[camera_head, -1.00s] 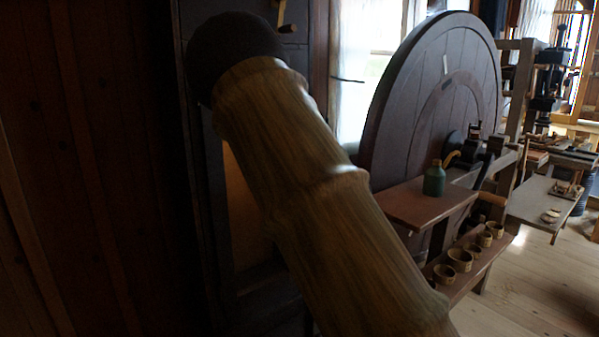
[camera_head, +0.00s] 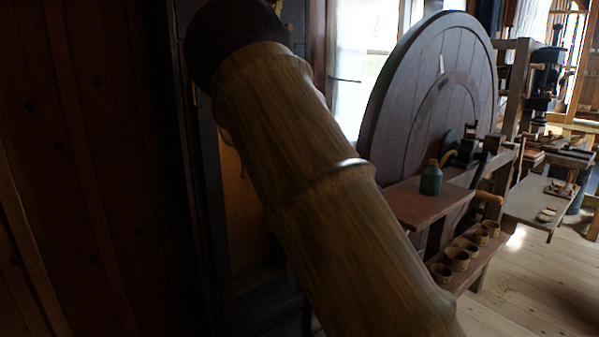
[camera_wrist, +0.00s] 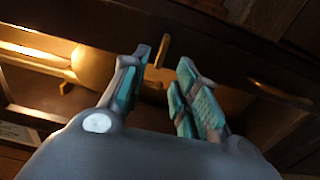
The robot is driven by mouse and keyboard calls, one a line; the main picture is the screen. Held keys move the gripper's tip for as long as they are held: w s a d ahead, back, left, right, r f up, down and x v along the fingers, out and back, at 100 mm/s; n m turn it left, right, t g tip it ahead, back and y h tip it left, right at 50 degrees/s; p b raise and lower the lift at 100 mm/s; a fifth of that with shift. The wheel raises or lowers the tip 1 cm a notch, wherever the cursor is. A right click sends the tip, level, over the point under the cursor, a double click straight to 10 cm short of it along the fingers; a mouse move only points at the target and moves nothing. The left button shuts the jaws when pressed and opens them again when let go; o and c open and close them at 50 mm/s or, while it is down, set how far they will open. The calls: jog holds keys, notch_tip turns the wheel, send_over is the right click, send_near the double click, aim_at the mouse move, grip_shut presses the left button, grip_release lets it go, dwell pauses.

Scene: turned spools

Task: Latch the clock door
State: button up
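The tall dark clock case (camera_head: 262,282) stands behind my arm in the head view, with a tan panel (camera_head: 240,205) showing in its front. My arm hides much of it, and my gripper is out of sight there. In the wrist view my gripper (camera_wrist: 163,62) is open, its two teal-padded fingers apart. A small brass-coloured latch piece (camera_wrist: 162,50) shows between the fingertips against a dark wooden rail (camera_wrist: 225,62). I cannot tell whether the fingers touch it. A round golden shape (camera_wrist: 95,68) lies behind the left finger. Whether the door is fully closed is unclear.
Right of the case are a big dark wooden wheel (camera_head: 425,110) and a small shelf (camera_head: 412,207) bearing a green bottle (camera_head: 431,179). Several small cups (camera_head: 457,258) stand on a lower board. A dark plank wall (camera_head: 90,150) is at left. Floor shows at lower right.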

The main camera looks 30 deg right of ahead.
jog(key=s, duration=0.7)
jog(key=shift+d, duration=0.25)
jog(key=shift+w+f, duration=0.1)
jog(key=shift+f, duration=0.05)
jog(key=s+a+f+m+g+h+p, duration=0.1)
jog(key=s+a+f+m+g+p, duration=0.2)
jog(key=f, duration=0.9)
jog(key=s+a+f+m+g+h, duration=0.1)
jog(key=s+a+f+m+g, duration=0.3)
jog(key=f, duration=0.8)
jog(key=s+a+f+m+g+h+p, duration=0.15)
jog(key=s+a+f+m, duration=0.3)
jog(key=f, duration=0.85)
jog(key=s+a+f+m+g+p, duration=0.1)
jog(key=s+a+f+m+g, duration=0.1)
jog(key=s, duration=0.8)
jog(key=s+a+f+m+g+y+p, duration=0.1)
jog(key=s+a+f+m+g+p, duration=0.1)
jog(key=s+a+f, duration=0.5)
jog(key=s+a+f+m+g+y+p, duration=0.1)
jog(key=s+a+f+m+g, duration=0.3)
jog(key=s+a, duration=0.4)
jog(key=s+f+g, duration=0.1)
jog(key=s, duration=0.3)
jog(key=shift+s, duration=0.35)
jog(key=shift+g, duration=0.25)
